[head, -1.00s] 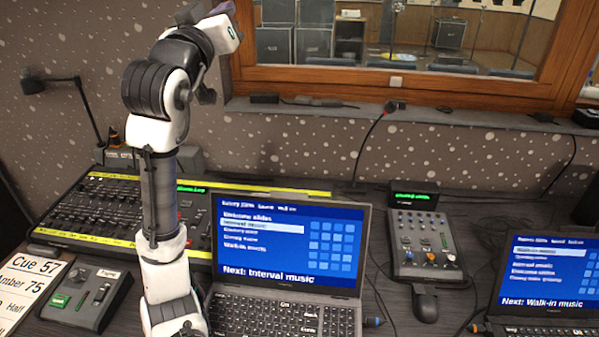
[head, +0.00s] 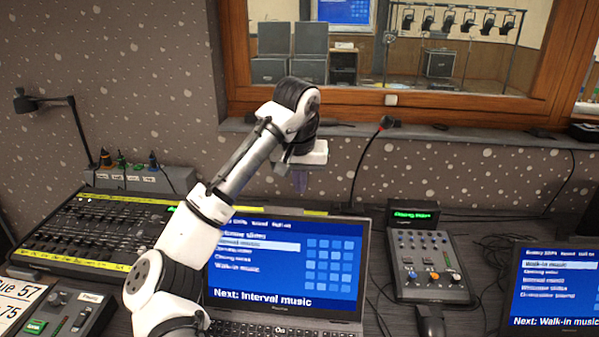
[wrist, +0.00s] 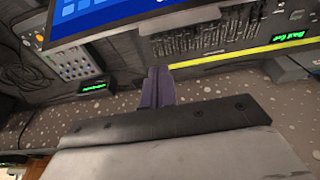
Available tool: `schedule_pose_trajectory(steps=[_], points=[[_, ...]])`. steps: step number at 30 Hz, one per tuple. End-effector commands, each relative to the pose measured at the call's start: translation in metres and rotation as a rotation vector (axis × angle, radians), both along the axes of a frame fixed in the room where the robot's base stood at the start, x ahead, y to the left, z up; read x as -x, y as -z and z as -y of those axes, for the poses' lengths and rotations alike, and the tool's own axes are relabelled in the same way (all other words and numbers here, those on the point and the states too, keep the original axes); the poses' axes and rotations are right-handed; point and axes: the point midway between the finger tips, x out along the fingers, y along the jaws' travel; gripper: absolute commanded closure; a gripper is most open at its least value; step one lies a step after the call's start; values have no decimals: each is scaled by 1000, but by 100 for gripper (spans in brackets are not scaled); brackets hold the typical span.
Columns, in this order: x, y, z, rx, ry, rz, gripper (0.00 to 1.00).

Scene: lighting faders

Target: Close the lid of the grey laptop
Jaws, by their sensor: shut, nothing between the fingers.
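A dark grey laptop (head: 285,268) stands open in the middle of the head view, its lid upright and its blue screen reading "Next: Interval music". My arm hides its left part. A second open laptop (head: 551,291) is at the right edge, its screen reading "Next: Walk-in music"; its casing looks dark too. My gripper (head: 300,183) points down with its purple fingers shut and empty, just above and apparently behind the middle laptop's top edge. In the wrist view the shut fingers (wrist: 157,88) show close to the lid's edge (wrist: 180,18), with no clear contact.
A fader desk (head: 95,230) lies left of and behind the middle laptop.

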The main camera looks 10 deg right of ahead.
Motion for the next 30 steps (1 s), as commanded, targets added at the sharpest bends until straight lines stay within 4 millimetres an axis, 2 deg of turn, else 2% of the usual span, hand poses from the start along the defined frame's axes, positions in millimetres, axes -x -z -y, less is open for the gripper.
schedule_pose_trajectory(steps=[1,7,9,15,30], points=[[-2,11,2,3,3,-4,100],[-13,49,4,3,2,-3,100],[-1,36,-1,1,2,6,100],[18,30,-5,1,2,4,100],[23,30,-6,2,1,5,100]])
